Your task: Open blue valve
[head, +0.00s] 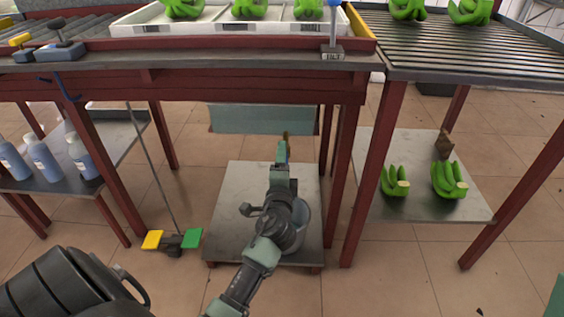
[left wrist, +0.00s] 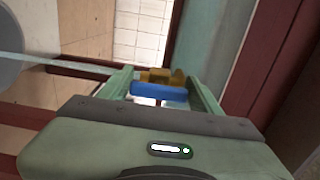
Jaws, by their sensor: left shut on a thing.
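The blue valve shows in the left wrist view as a blue handle (left wrist: 158,94) with a brass-coloured body (left wrist: 160,77) behind it. The handle lies crosswise between the two green fingers of my left gripper (left wrist: 160,85). In the head view my left gripper (head: 284,160) reaches under the red-framed table, and is shut on the handle. There only a small brownish tip of the valve (head: 285,136) shows above the fingers; the gripper hides most of it. My right gripper is not in view.
A low grey shelf (head: 232,215) lies beneath my left arm, between red table legs (head: 345,185). A teal panel (head: 262,119) is behind it. A yellow and green pedal (head: 172,240) is on the floor at left. Bottles (head: 45,158) and bananas (head: 394,182) stand on side shelves.

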